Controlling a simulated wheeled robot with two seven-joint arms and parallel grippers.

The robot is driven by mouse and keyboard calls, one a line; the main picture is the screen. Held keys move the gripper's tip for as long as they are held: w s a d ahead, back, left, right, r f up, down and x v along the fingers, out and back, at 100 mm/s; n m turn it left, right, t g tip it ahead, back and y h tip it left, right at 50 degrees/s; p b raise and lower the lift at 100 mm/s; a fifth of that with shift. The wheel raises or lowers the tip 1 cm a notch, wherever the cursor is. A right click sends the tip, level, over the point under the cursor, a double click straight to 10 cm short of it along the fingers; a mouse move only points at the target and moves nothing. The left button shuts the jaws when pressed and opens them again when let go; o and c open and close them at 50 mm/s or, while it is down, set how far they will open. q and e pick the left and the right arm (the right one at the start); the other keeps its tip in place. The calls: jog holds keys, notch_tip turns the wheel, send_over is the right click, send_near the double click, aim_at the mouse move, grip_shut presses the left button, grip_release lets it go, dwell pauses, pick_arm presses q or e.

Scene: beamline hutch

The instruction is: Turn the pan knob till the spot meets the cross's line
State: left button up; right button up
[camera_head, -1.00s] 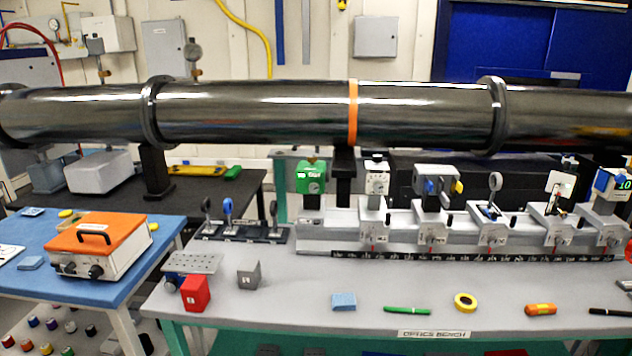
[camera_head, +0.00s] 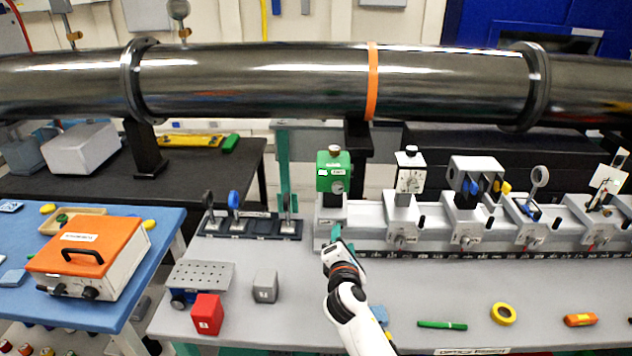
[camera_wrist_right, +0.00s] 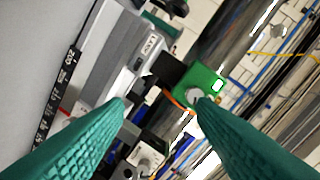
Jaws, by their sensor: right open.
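A grey mirror mount (camera_head: 458,177) stands on the rail, with a blue knob (camera_head: 468,184) and a yellow knob (camera_head: 505,188) on it. I cannot read which is the pan knob. A white card (camera_head: 607,177) stands farther right on the rail; spot and cross are too small to make out. My right gripper (camera_head: 336,233) is in front of the rail's left end, below the green box and well left of the mount. In the right wrist view its teal fingers (camera_wrist_right: 161,100) are apart with nothing between them. My left gripper is out of view.
A green box (camera_head: 334,172) and a white dial unit (camera_head: 409,172) stand on the rail (camera_head: 372,235) left of the mount. The green box also shows in the wrist view (camera_wrist_right: 207,78). A lens holder (camera_head: 537,186) stands to its right. A black pipe (camera_head: 250,80) crosses behind.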

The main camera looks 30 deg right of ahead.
aim_at(338, 189)
jog(key=w+d+r+n, duration=0.1)
jog(key=w+d, duration=0.1)
jog(key=w, duration=0.2)
jog(key=w+d+r+n+t, duration=0.1)
jog(key=w+d+r, duration=0.1)
jog(key=w, duration=0.2)
jog(key=w+d+r+n, duration=0.1)
jog(key=w+d, duration=0.1)
jog(key=w, duration=0.3)
jog(key=shift+d+r+h, duration=0.3)
jog(key=shift+r, duration=0.05)
jog(key=shift+c, duration=0.3)
